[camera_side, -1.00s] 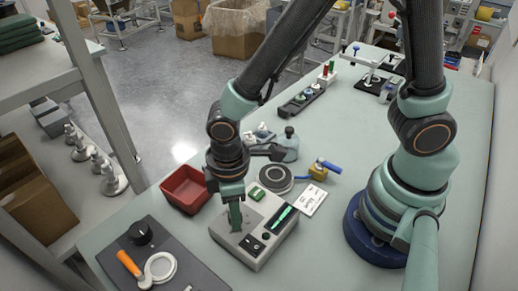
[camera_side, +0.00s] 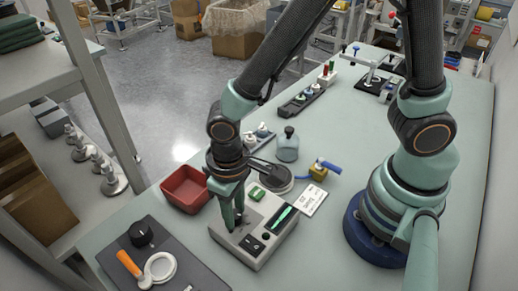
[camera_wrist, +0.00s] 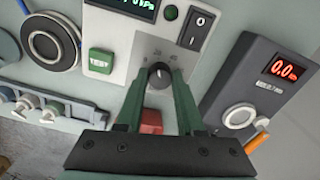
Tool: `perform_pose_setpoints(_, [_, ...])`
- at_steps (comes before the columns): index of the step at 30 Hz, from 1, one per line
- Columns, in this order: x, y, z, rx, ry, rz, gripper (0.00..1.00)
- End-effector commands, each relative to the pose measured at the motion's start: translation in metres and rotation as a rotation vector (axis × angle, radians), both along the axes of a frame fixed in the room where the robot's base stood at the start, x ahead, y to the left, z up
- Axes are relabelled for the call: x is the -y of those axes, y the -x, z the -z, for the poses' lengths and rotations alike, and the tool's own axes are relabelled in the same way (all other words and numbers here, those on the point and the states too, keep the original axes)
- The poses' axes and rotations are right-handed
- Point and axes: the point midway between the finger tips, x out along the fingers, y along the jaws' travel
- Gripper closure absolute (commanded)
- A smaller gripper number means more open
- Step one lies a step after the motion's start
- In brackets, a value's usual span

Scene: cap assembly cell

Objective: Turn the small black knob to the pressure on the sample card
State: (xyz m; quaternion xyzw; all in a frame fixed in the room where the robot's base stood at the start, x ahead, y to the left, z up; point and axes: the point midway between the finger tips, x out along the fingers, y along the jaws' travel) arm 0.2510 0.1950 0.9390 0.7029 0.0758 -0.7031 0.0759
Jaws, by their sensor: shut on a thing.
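My gripper (camera_wrist: 161,82) points down over the grey control box (camera_side: 225,232). Its two green fingers are shut on the small black knob (camera_wrist: 159,73), one on each side. The knob sits on a pale dial plate with small marks that I cannot read clearly. In the side view my gripper (camera_side: 239,226) hides the knob. The box's green display (camera_wrist: 134,8) is cut off by the top edge of the wrist view. The white sample card (camera_side: 309,202) lies right of the box; its print is too small to read.
Next to the dial are a black rocker switch (camera_wrist: 196,23) and a green button (camera_wrist: 101,61). A red tray (camera_side: 184,190) stands behind the box. A dark panel with a larger knob (camera_side: 141,233) and an orange handle (camera_side: 129,264) is at front left.

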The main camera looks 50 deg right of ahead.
Motion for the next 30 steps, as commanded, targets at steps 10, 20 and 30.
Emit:
perform_pose_setpoints(10, [-0.0001, -0.0006, -0.0012, 0.001, 0.000, 0.030, 1.00])
perform_pose_setpoints(20, [-0.0001, -0.0005, -0.0011, 0.001, 0.000, 0.028, 0.33])
perform_pose_setpoints(30, [-0.0002, -0.0005, -0.0028, 0.001, -0.001, 0.027, 0.33])
